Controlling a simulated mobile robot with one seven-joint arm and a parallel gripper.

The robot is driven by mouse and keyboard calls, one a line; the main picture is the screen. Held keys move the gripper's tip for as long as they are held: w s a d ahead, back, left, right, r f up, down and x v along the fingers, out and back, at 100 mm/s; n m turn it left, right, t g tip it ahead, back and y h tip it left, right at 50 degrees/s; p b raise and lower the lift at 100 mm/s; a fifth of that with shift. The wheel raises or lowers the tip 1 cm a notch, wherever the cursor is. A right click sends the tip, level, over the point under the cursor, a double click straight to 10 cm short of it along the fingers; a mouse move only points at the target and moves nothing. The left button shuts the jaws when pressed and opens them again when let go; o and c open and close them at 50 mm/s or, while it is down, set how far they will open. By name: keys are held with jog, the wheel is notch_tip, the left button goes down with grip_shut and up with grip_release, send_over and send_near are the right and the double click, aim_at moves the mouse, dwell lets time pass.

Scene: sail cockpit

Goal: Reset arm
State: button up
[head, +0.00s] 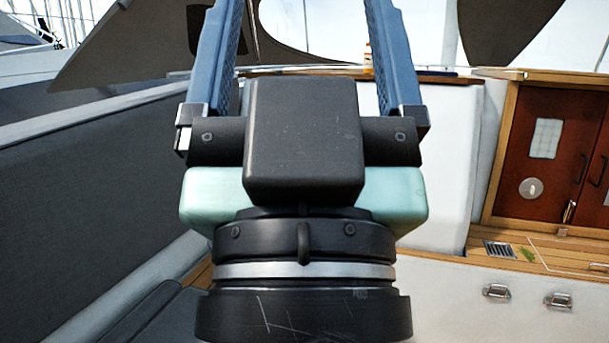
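My gripper (304,25) fills the middle of the head view, pointing up and away. It has a dark body, a pale mint-green block behind it and two blue ribbed fingers. The fingers stand wide apart, and their tips run out of the top of the picture. I see nothing held between them; only the background shows through the gap. The gripper and wrist hide the centre of the cockpit.
A dark grey padded panel (90,190) runs along the left. A white cockpit wall (445,170) stands behind the gripper. At right are reddish-brown cabinet doors (545,145) in a wooden frame, a wooden ledge with a vent grille (500,250), and metal latches (497,291) below.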

notch_tip(320, 180, up, 14)
jog(key=p, duration=1.1)
jog(key=shift+f, duration=0.2)
jog(key=shift+o, duration=0.8)
